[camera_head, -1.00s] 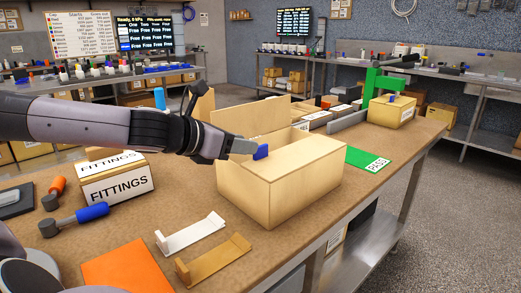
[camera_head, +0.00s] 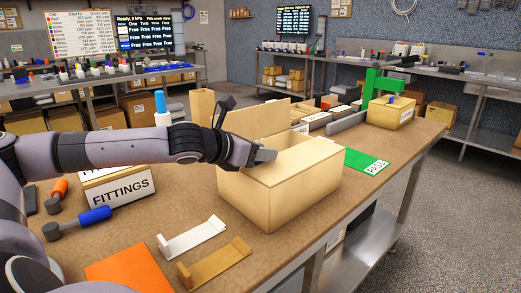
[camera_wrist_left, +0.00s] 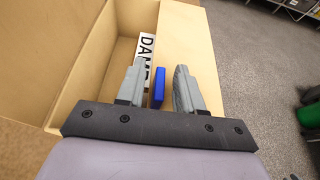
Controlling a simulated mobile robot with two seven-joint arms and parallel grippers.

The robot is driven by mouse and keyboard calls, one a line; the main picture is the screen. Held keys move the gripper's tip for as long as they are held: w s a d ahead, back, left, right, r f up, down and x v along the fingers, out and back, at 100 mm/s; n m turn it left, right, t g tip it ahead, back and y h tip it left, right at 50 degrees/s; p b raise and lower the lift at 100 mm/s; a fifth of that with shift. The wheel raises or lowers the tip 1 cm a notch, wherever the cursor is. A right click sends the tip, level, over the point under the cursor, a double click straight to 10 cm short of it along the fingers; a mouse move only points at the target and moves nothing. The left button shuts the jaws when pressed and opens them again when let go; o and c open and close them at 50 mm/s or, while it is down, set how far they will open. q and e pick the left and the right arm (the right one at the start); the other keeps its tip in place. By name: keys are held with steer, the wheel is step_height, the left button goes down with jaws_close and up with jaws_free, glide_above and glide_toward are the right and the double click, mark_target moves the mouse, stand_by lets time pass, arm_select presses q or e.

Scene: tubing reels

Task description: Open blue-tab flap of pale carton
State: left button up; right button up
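The pale carton (camera_head: 300,200) stands on the bench. One tall flap (camera_head: 258,122) stands up at its back, and the front flap (camera_head: 305,156) lies flat over the near part. My left gripper (camera_head: 265,155) is over the inner edge of that flat flap. In the left wrist view, the blue tab (camera_wrist_left: 157,88) stands between the two fingers of my left gripper (camera_wrist_left: 158,86), which are open with gaps beside it. The tab is hidden in the head view. Part of the carton's inside shows, with a label reading "DAM" (camera_wrist_left: 145,52). My right gripper is not in view.
A fittings box (camera_head: 118,188), a blue-handled tool (camera_head: 90,217), a white bracket (camera_head: 190,238), a tan bracket (camera_head: 215,262) and an orange sheet (camera_head: 128,270) lie left and in front. A green PASS mat (camera_head: 362,160) lies right of the carton.

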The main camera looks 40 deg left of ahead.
arm_select(q)
jaws_close()
stand_by(0.3)
